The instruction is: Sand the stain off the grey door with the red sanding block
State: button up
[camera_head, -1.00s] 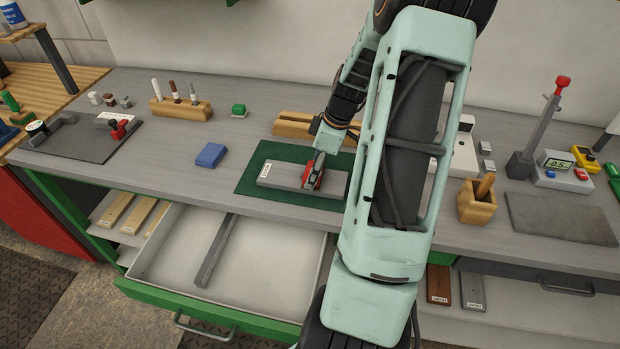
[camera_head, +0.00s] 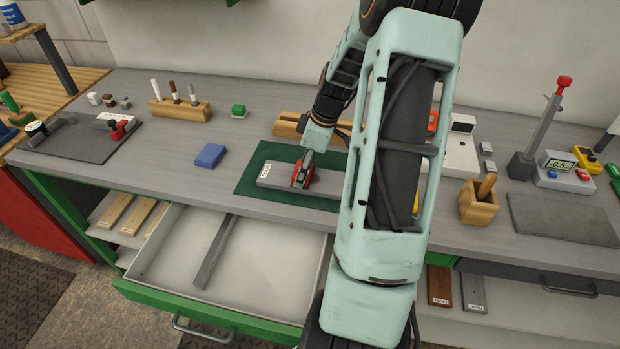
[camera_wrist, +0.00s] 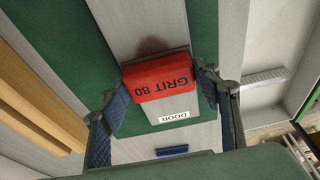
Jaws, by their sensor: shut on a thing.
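The grey door (camera_head: 275,178) is a flat grey board with a white label reading DOOR at its left end, lying on a green mat (camera_head: 246,184). My gripper (camera_head: 302,180) is over the door and shut on the red sanding block (camera_wrist: 160,80), marked GRIT 80. In the wrist view the block sits between the two blue finger pads, against the face of the door (camera_wrist: 180,103). A brownish stain (camera_wrist: 151,46) shows on the door just beyond the block's edge. The rest of the stain may be hidden under the block.
A blue block (camera_head: 210,155) lies on the bench left of the mat, with a green block (camera_head: 239,110) behind. A wooden rack (camera_head: 290,125) stands behind the mat. An open drawer (camera_head: 270,262) with a grey strip is in front. A wooden cup (camera_head: 478,208) stands right of my arm.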

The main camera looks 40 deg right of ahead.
aim_at(318, 180)
jog(key=shift+s+d+f, duration=0.1)
jog(key=shift+s+d, duration=1.45)
jog(key=shift+s, duration=0.25)
jog(key=shift+w+a+b, duration=0.3)
jog(key=shift+w+a, duration=0.35)
jog(key=shift+w, duration=0.15)
jog(key=shift+w+a+b, duration=0.4)
jog(key=shift+w+a, duration=0.65)
jog(key=shift+w, duration=0.05)
jog(key=shift+w+r+p, duration=0.1)
jog(key=shift+r+p, duration=0.25)
jog(key=shift+r, duration=0.05)
jog(key=shift+r+p, duration=1.9)
jog(key=shift+r, duration=1.25)
jog(key=shift+f, duration=0.15)
